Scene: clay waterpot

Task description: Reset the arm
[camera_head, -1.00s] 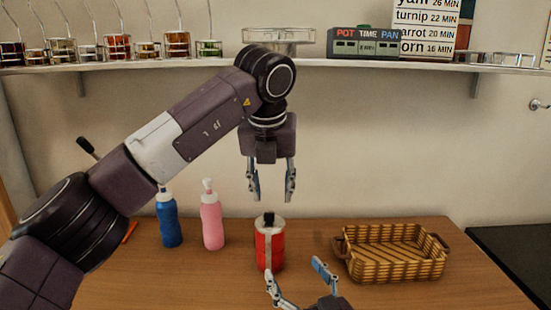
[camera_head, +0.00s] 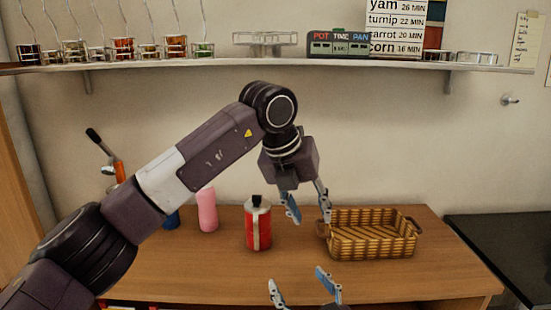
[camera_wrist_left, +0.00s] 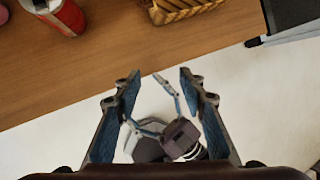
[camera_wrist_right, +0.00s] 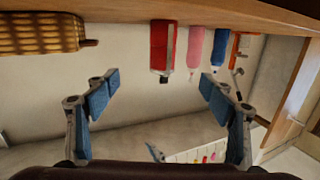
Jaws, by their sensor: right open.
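My left gripper (camera_head: 307,208) hangs above the table, between the red container and the basket, with its fingers spread and nothing between them. Its fingers also show wide apart in the left wrist view (camera_wrist_left: 158,88). My right gripper (camera_head: 305,283) is low at the front edge of the table, open and empty. Its spread fingers show in the right wrist view (camera_wrist_right: 157,90). The red container (camera_head: 258,226) with a black top stands upright on the table, apart from both grippers.
A wicker basket (camera_head: 372,236) stands on the table (camera_head: 205,268) at the right. A pink bottle (camera_head: 207,211) and a partly hidden blue bottle (camera_head: 172,219) stand at the left. A shelf (camera_head: 300,62) with jars runs along the wall. A dark counter (camera_head: 505,243) is at far right.

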